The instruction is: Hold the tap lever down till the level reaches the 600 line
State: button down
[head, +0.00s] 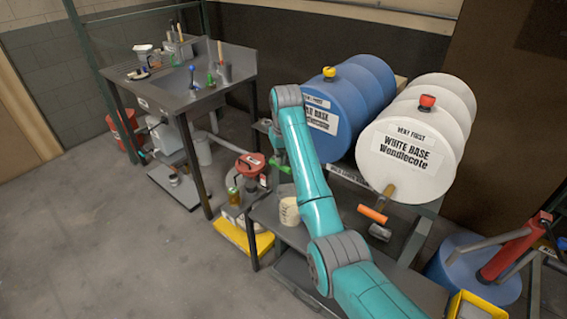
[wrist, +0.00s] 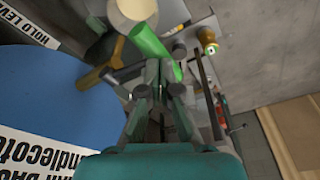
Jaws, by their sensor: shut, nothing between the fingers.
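The green tap lever (wrist: 150,42) slants across the top of the wrist view. It joins a brass tap (wrist: 97,76) on the blue drum (wrist: 65,105). In the head view the lever (head: 284,168) shows as a small green bar beside my arm. My gripper (wrist: 162,80) is shut and empty, its fingertips at the lever's near end. I cannot tell whether they touch it. In the head view the gripper is mostly hidden by my arm. A cream jug (head: 290,211) stands below; its rim (wrist: 133,12) shows in the wrist view. Its level and 600 line cannot be read.
A white drum (head: 415,140) with an orange-levered tap (head: 372,214) lies right of the blue drum. A steel sink bench (head: 180,85) is at back left. The left floor is clear.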

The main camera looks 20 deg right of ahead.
jog(key=shift+f, duration=0.9)
jog(key=shift+r, duration=0.1)
dwell(0.4)
jog(key=shift+r, duration=1.7)
jog(key=shift+r, duration=2.5)
